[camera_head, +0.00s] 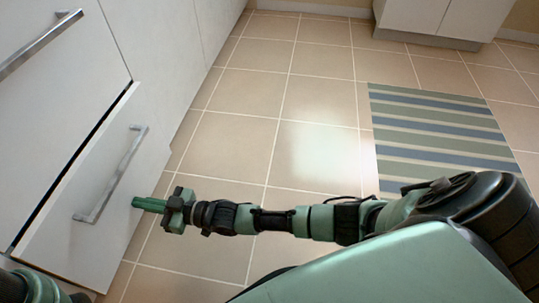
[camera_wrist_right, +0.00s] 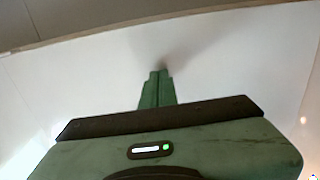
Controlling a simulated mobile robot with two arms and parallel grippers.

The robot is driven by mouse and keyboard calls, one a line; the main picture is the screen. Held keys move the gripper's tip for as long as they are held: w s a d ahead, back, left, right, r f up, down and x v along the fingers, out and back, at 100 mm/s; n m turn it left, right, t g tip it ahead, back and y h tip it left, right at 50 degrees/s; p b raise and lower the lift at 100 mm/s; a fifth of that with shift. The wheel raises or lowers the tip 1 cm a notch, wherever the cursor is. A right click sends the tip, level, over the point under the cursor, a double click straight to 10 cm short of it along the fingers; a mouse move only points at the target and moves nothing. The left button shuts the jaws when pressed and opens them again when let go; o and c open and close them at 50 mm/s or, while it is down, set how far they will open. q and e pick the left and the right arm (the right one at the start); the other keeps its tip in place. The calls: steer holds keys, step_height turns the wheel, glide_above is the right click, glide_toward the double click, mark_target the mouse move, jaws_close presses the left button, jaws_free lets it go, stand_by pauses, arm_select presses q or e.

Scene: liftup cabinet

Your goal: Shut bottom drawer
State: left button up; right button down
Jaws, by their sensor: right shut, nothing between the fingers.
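The bottom drawer (camera_head: 100,215) is a white front with a silver bar handle (camera_head: 112,180), at the left of the head view. It stands slightly open, with a dark gap along its top edge. My right gripper (camera_head: 135,203) is shut and empty, its green fingers pointing at the drawer front, just right of the handle. In the right wrist view the closed fingertips (camera_wrist_right: 158,75) are at or very near the white drawer front (camera_wrist_right: 230,65); I cannot tell whether they touch. Only a bit of my left arm shows at the lower left; its gripper is out of view.
A white cabinet front with another bar handle (camera_head: 40,45) is above the drawer. A striped rug (camera_head: 440,125) lies farther right, and another white cabinet (camera_head: 430,15) stands at the back.

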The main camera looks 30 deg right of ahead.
steer(key=p+v, duration=0.3)
steer(key=v, duration=0.3)
steer(key=shift+s+d+p, duration=0.2)
steer(key=shift+d+p, duration=0.05)
steer(key=shift+p, duration=0.15)
stand_by(0.8)
stand_by(0.4)
